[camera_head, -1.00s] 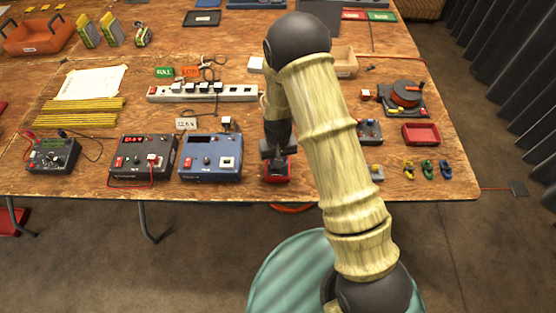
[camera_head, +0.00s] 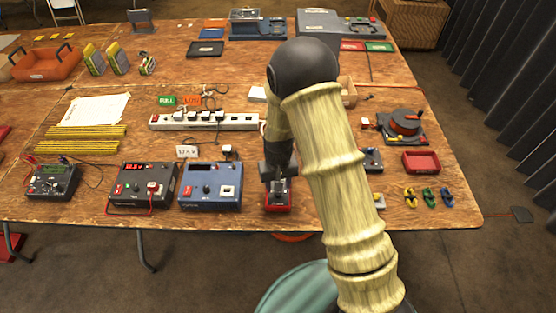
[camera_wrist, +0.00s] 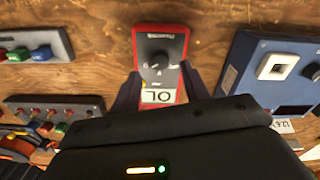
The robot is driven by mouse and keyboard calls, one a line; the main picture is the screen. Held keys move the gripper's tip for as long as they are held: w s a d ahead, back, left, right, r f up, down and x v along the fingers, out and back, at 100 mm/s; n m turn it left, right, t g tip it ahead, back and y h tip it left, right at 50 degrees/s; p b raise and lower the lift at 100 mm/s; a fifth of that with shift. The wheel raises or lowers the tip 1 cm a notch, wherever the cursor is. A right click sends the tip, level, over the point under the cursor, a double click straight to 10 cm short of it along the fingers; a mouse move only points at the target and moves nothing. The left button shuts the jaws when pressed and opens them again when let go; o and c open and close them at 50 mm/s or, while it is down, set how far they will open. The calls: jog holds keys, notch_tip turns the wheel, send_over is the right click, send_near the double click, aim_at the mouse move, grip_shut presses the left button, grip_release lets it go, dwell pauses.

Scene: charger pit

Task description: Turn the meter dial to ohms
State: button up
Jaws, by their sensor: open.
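The red-cased meter (camera_head: 278,208) stands near the table's front edge, partly covered by my gripper in the head view. In the wrist view the meter (camera_wrist: 174,42) shows a grey face, a dark round dial (camera_wrist: 158,62) and a white display (camera_wrist: 159,96) that reads OL. The markings around the dial are too small to read. My gripper (camera_wrist: 162,82) is open. Its two dark fingers are spread on either side of the meter's display end, with the dial beyond their tips. In the head view my gripper (camera_head: 278,182) is over the meter.
A blue bench unit (camera_head: 210,187) stands just left of the meter, with a grey unit (camera_head: 143,187) beyond it. A power strip (camera_head: 204,121) lies behind. A small dark box (camera_head: 370,160) and a red tray (camera_head: 421,162) are to the right. Bare wood lies close around the meter.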

aim_at(279, 193)
notch_tip(279, 193, up, 14)
dwell(0.4)
dwell(0.3)
jog(key=s+d+r+m+t+p, duration=0.1)
jog(key=s+d+r, duration=0.2)
jog(key=s+d, duration=0.3)
jog(key=s+d+r+m+t, duration=0.1)
jog(key=s+d+r, duration=0.3)
jog(key=s+d, duration=0.3)
jog(key=shift+s+d+r+t+p, duration=0.2)
jog(key=shift+s+d+t+p, duration=0.1)
jog(key=shift+d+p, duration=0.05)
jog(key=shift+w+d, duration=0.1)
